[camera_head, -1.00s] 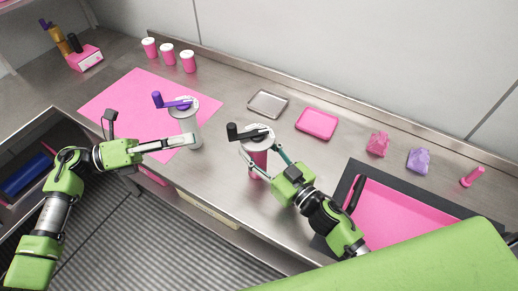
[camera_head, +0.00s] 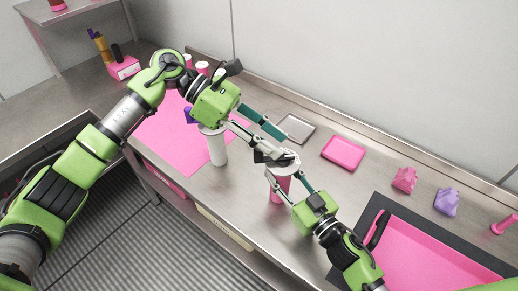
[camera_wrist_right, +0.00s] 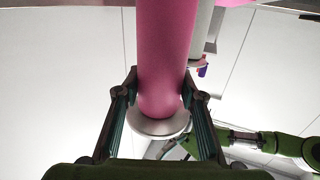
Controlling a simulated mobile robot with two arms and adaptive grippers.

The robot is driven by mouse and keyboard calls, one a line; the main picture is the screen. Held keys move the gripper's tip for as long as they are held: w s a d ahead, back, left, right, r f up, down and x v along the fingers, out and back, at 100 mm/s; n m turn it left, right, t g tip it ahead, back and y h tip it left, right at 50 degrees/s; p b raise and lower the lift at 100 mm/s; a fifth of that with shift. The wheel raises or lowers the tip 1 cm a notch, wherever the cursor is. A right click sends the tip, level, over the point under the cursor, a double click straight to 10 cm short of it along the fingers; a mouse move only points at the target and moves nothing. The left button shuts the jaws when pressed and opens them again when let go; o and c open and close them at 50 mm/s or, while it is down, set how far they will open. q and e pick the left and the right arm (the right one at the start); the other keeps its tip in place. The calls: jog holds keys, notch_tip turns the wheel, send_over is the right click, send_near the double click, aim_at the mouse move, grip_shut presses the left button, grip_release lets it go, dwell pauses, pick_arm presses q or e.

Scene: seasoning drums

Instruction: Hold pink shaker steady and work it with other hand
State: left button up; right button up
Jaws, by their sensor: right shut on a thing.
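The pink shaker (camera_head: 279,190) stands upright on the steel counter, with a pale round lid (camera_head: 287,163) and a black crank (camera_head: 262,156) on top. My right gripper (camera_head: 284,178) is shut around its body from the front. In the right wrist view the pink body (camera_wrist_right: 165,55) runs between the fingers (camera_wrist_right: 163,90). My left gripper (camera_head: 271,145) is above the lid with its fingers spread, one close to the black crank. I cannot tell whether it touches the crank.
A white shaker (camera_head: 217,148) with a purple crank (camera_head: 189,115) stands just left, under my left gripper. Behind are a grey tray (camera_head: 296,128) and a pink tray (camera_head: 343,152). A dark-rimmed pink tray (camera_head: 430,250) lies at right. Pink and purple packets (camera_head: 447,202) lie behind it.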

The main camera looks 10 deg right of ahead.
pick_arm(q)
jog(key=w+a+r+m+t+y, duration=0.25)
jog(key=r+m+t+y, duration=0.3)
jog(key=y, duration=0.55)
jog(key=shift+g, duration=0.25)
jog(key=f, duration=1.2)
jog(key=shift+w+d+f, duration=0.1)
jog(key=shift+w, duration=0.25)
grip_shut()
